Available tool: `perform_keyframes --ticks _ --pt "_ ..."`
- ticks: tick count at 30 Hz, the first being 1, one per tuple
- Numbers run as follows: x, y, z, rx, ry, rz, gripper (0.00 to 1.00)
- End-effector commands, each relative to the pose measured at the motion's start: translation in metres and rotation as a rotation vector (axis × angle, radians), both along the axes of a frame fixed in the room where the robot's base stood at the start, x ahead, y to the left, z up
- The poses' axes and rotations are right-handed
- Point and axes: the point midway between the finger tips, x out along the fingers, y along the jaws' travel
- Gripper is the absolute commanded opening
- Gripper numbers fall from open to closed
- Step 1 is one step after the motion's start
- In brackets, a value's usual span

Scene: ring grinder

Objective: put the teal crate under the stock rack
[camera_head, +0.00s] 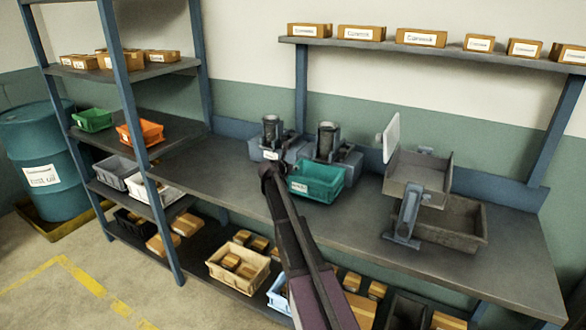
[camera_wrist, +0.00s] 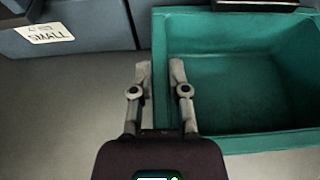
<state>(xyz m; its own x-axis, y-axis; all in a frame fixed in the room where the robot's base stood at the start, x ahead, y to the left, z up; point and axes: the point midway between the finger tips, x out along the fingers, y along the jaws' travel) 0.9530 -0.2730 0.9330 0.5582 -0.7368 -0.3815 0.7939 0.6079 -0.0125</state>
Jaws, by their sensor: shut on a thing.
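The teal crate (camera_head: 318,186) is upright and looks empty, on the bench in front of the right-hand grinder unit. In the wrist view the crate (camera_wrist: 240,75) fills the right side. My gripper (camera_head: 275,175) is at its left end. In the wrist view my gripper (camera_wrist: 160,70) has one finger on each side of the crate's left wall, shut on it. No label marks the stock rack. A raised grey tray on a stand (camera_head: 416,180) is on the bench's right, and blue-framed shelving (camera_head: 135,125) stands at the left.
Two grinder units (camera_head: 277,142) (camera_head: 333,145) stand behind the crate. A dark grey bin (camera_head: 452,222) sits beneath the raised tray. The bench top (camera_head: 350,235) is clear before the crate. A white panel (camera_head: 391,137) stands beside the tray. Small boxes line the upper shelf (camera_head: 440,56).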

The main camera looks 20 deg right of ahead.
Motion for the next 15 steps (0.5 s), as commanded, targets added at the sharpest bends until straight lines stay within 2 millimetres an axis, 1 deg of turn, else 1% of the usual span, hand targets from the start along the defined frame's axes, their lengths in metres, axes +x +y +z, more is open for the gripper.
perform_keyframes --ticks 1,2,3,5,6,15 --pt "0.0000 0.0003 -0.0021 -0.002 0.001 0.001 0.00" --pt "0.0001 0.0004 -0.0022 0.000 0.000 0.000 0.24" --pt "0.0000 0.0004 -0.0014 0.000 0.000 0.000 0.36" --pt "0.0001 0.0006 -0.0013 0.000 0.000 0.000 0.54" --pt "0.0001 0.0007 -0.0013 0.000 0.000 0.001 0.55" --pt "0.0003 0.0013 -0.0013 0.000 0.000 0.001 0.55"
